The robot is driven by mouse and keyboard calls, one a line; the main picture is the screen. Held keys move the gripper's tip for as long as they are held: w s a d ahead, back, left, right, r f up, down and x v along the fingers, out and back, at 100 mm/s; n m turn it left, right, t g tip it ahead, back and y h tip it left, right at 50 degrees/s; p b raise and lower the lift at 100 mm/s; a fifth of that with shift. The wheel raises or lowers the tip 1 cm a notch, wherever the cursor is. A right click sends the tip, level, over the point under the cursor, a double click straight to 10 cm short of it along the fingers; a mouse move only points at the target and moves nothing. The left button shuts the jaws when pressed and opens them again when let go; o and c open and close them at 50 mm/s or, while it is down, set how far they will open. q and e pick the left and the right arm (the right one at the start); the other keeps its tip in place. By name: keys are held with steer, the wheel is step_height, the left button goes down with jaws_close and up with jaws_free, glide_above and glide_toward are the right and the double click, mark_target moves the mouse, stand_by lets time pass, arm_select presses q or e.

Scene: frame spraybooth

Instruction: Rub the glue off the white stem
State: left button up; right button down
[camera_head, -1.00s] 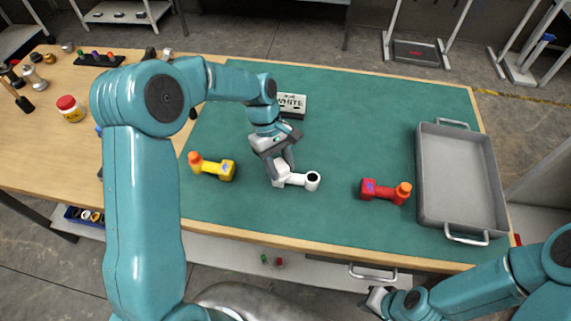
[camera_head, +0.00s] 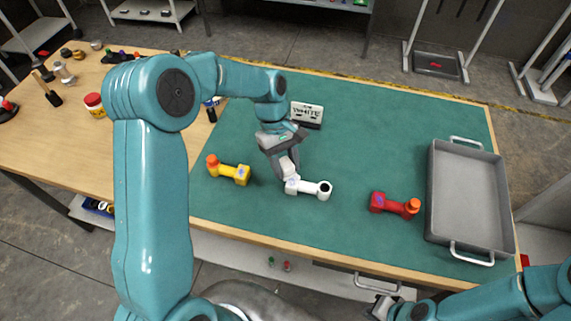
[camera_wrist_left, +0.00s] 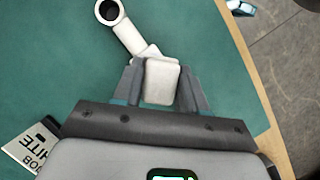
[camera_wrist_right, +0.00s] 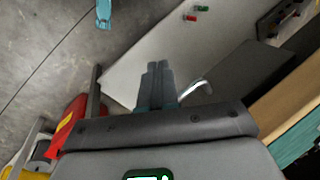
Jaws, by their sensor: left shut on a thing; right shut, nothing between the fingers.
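The white stem (camera_head: 312,188) lies on the green mat, its dark round socket to the right. A bluish glue mark shows at its left end. My left gripper (camera_head: 284,160) is above that end, shut on a pale rounded block (camera_wrist_left: 162,82). The block is at or just over the stem's left end; I cannot tell whether they touch. In the left wrist view the stem (camera_wrist_left: 128,38) reaches away beyond the block, socket at top. My right gripper (camera_head: 383,306) is low at the table's front side, shut and empty; its closed fingers show in the right wrist view (camera_wrist_right: 157,85).
A yellow stem (camera_head: 230,172) lies left of the white one, a red stem (camera_head: 393,205) right, both with orange ends. A grey tray (camera_head: 433,200) stands at the right. A WHITE sign (camera_head: 307,113) stands behind. Mat between the stems is clear.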

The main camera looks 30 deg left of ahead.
arm_select(q)
steer(key=shift+r+p, duration=0.3)
steer(key=shift+r, duration=0.5)
steer(key=shift+w+a+r, duration=0.1)
steer(key=shift+w, duration=0.05)
steer(key=shift+r, duration=0.15)
step_height(320, 180, up, 2)
steer(key=shift+r+p, duration=0.15)
steer(key=shift+p, duration=0.95)
steer(key=shift+r, duration=0.3)
steer(key=shift+f, duration=0.1)
